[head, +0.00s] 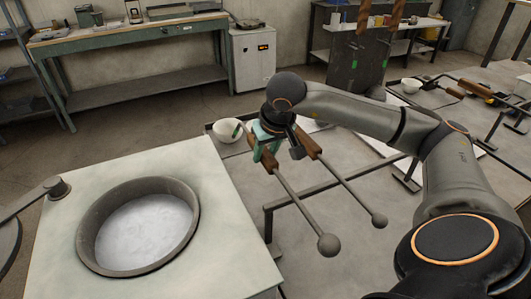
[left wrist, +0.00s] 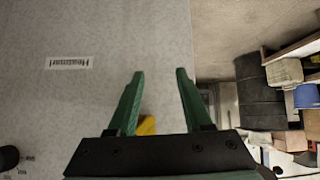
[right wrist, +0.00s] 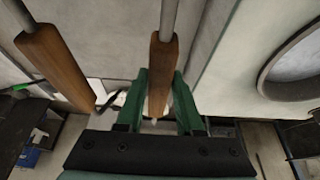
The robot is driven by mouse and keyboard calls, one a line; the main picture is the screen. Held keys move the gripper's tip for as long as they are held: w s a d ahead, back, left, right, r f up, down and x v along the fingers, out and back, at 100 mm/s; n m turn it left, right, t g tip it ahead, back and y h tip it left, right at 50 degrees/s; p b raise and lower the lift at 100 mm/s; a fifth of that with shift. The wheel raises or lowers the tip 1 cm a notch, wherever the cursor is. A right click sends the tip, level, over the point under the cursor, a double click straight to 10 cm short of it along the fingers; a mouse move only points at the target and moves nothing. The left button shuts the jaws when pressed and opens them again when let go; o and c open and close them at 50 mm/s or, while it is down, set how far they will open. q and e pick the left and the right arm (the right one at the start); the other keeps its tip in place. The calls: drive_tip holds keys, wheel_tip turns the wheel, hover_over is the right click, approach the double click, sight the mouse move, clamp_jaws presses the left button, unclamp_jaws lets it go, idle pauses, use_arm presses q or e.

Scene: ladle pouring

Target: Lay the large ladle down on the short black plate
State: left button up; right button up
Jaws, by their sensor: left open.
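My right gripper (head: 266,146) has its green fingers around the brown wooden handle of the large ladle (head: 329,245). In the right wrist view the handle (right wrist: 161,75) sits between the fingertips (right wrist: 160,85). The ladle's rod slopes toward me to a round grey end, in front of a dark rack (head: 300,195). A smaller ladle (head: 379,221) with a similar handle (right wrist: 58,68) is beside it, not held. A short black plate (head: 405,182) shows at right, partly beside the rack. My left gripper (left wrist: 158,85) is open and empty, away from the ladles.
A round furnace opening (head: 140,225) with bright grey contents is in the pale block at left. A white bowl (head: 227,131) stands behind the gripper. A second rack (head: 490,125) and another bowl (head: 411,86) are at right. A workbench (head: 130,35) stands at the back.

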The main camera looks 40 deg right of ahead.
drive_tip(key=o, duration=0.5)
drive_tip(key=shift+c, duration=0.2)
drive_tip(key=shift+s+f, duration=0.1)
drive_tip(key=shift+f, duration=0.1)
drive_tip(key=w+r+p+v, duration=0.1)
drive_tip(key=p+v, duration=0.6)
drive_tip(key=v, duration=1.2)
drive_tip(key=shift+w+d+r+p, duration=0.2)
drive_tip(key=shift+w+d+p, duration=0.2)
drive_tip(key=shift+w, duration=0.4)
